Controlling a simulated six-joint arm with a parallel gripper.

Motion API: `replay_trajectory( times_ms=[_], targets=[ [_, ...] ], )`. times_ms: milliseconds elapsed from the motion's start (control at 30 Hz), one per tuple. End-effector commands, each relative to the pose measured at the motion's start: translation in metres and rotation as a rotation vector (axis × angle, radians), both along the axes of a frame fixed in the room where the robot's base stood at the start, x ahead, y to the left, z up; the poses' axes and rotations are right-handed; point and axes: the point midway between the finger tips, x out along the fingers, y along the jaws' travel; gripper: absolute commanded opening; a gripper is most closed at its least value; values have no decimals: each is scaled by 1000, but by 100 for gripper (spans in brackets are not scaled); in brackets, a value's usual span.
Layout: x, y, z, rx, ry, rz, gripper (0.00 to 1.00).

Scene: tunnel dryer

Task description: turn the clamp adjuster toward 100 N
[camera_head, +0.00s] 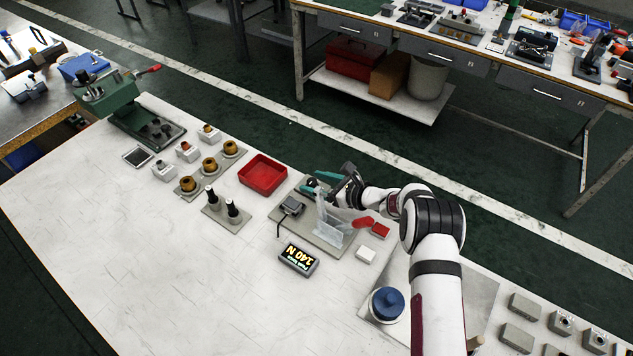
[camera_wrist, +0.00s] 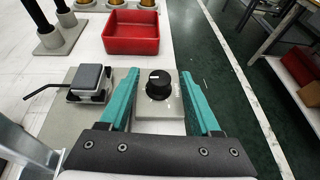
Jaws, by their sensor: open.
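The clamp adjuster is a black round knob (camera_wrist: 159,84) with a white mark, on a light grey block, in the wrist view. My gripper (camera_wrist: 158,74) is open, with one teal finger on each side of the knob. Gaps show between the knob and both fingers, so it is not gripped. In the head view my gripper (camera_head: 318,183) is over the far side of the grey fixture plate (camera_head: 335,252), and the knob is hidden behind it.
A dark block on a small stand (camera_wrist: 89,82), with a cable, sits left of the fingers. A red tray (camera_head: 263,174) lies beyond the plate. A clear upright guard (camera_head: 333,228) stands close to my gripper. The bench's front left is clear.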

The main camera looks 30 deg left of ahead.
Motion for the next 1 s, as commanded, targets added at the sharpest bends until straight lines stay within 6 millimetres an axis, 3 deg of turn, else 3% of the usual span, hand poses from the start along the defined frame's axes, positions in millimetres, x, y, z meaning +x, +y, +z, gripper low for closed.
replay_trajectory(
  times_ms=[133, 467, 700, 1000],
  targets=[
    [0, 0, 0, 0, 0, 0, 61],
    [0, -1, 0, 0, 0, 0, 1],
    [1, 0, 0, 4, -2, 20, 0],
    [4, 2, 1, 10, -3, 236, 0]
  ],
)
